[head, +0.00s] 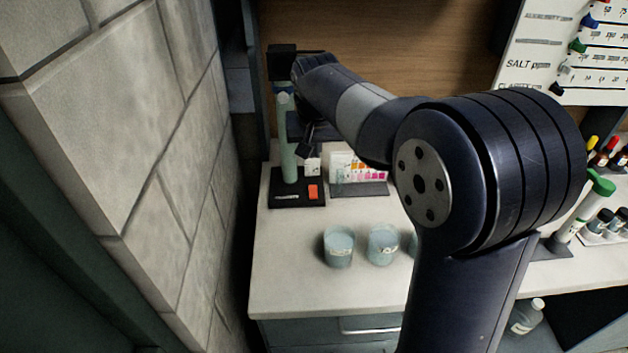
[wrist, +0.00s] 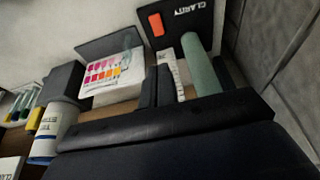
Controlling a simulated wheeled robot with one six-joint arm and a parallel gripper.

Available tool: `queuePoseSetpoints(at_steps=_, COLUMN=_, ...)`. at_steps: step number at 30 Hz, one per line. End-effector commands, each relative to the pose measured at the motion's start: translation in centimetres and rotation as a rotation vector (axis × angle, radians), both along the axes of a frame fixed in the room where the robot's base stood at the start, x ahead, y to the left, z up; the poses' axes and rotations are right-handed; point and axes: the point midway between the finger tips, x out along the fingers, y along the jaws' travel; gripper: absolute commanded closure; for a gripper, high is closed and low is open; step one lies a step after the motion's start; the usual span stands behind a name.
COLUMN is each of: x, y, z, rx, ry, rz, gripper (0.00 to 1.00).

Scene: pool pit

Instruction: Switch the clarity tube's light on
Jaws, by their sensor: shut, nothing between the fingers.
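The clarity tube (head: 288,145) is a tall pale green tube upright on a black base (head: 284,201), at the back left of the counter. It also shows in the wrist view (wrist: 198,60). An orange-red switch (head: 313,191) is on the base beside the tube, also clear in the wrist view (wrist: 156,24) near the CLARITY lettering. No glow shows in the tube; I cannot tell the light's state. My gripper (head: 305,152) is shut and empty, above the base and close beside the tube. In the wrist view its fingertips (wrist: 157,77) are apart from the switch.
A colour test card (head: 358,166) on a dark stand is right of the base. Cups of pale liquid (head: 339,246) stand in front. A stone wall (head: 130,130) closes the left side. A green-capped tube (head: 585,208) and bottles are at the right. The counter's front left is clear.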

Motion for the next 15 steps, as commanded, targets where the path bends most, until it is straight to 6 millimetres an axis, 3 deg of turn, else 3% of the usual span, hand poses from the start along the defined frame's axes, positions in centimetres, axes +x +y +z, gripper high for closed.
queuePoseSetpoints(at_steps=15, x=3.2, y=0.0, z=-9.4, rx=-0.002, ry=0.006, rz=-0.001, gripper=1.0)
